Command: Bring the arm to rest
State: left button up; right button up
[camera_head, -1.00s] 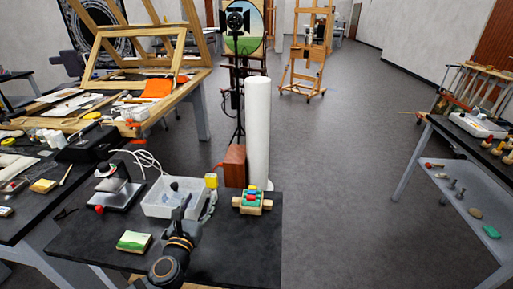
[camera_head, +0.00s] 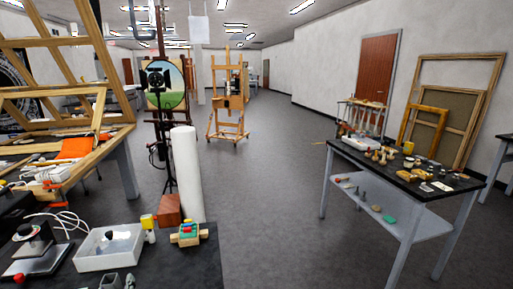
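The tips of a grey gripper, which I take to be my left gripper (camera_head: 119,282), just show at the bottom edge of the head view. They are in front of the white tray (camera_head: 83,262) on the black table. The rest of this gripper and its arm are below the picture, so I cannot tell whether it is open or shut. My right gripper is not in view.
Near the tray stand a yellow-topped item (camera_head: 147,221), a wooden block with coloured pieces (camera_head: 188,234), a red-brown box (camera_head: 169,209) and a white roll (camera_head: 187,175). Open floor (camera_head: 270,195) lies between this table and a shelved table (camera_head: 420,191) at right.

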pick_arm(q)
jog(key=s+f+n+g, duration=0.7)
jog(key=f+n, duration=0.2)
jog(key=n, duration=0.8)
jog(key=s+d+f+n+g+h, duration=0.2)
jog(key=s+d+n+g+h, duration=0.15)
jog(key=d+n, duration=0.2)
jog(key=s+d+f+n+g+h, duration=0.2)
jog(key=s+d+f+n, duration=0.1)
jog(key=s+d+n, duration=0.25)
notch_tip(320, 180, down, 29)
jog(key=s+a+g, duration=0.2)
jog(key=s+a, duration=0.1)
jog(key=s+f, duration=1.4)
jog(key=s, duration=0.3)
jog(key=shift+a, duration=0.3)
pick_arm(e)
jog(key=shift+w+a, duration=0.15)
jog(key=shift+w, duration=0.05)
